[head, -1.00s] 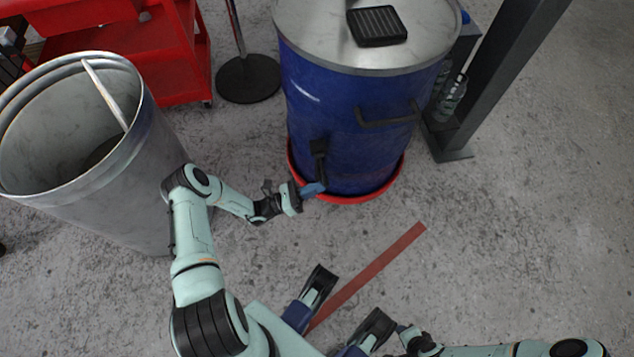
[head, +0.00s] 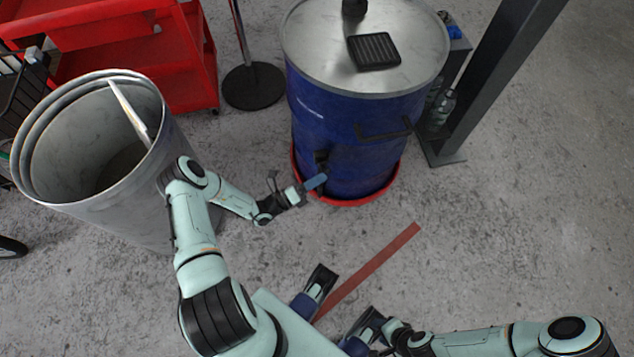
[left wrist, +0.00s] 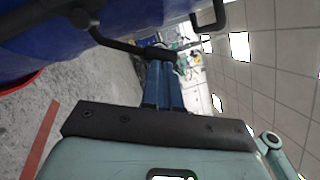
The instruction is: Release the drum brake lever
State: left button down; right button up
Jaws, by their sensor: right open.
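A blue drum (head: 345,130) with a metal lid stands in a red base ring (head: 350,201). A short black lever (head: 322,160) sticks out low on its near side. My left gripper (head: 322,179) is at this lever. In the left wrist view its blue fingers (left wrist: 162,92) are close together, with dark material at their tips, against a black bar (left wrist: 118,43) beside the drum. They look shut on the lever, though the contact is partly hidden. My right gripper (head: 343,301) is open and empty over the floor at the bottom of the head view.
An open metal barrel (head: 125,210) stands left beside my left arm. A red cart (head: 185,60) and a post with a round black foot (head: 253,86) are behind. A black bar handle (head: 385,135) is on the drum. A grey pillar (head: 490,85) stands right; the right-hand floor is clear.

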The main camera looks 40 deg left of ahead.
pick_arm(q)
jog(key=shift+w+a+r+n+p, duration=0.3)
jog(key=shift+w+r+n+p, duration=0.15)
jog(key=shift+r, duration=0.2)
pick_arm(e)
jog(key=shift+s+d+r, duration=0.1)
jog(key=shift+s+r, duration=0.05)
jog(key=shift+r, duration=0.35)
pick_arm(q)
jog(key=shift+a+r, duration=0.1)
jog(key=shift+a, duration=0.05)
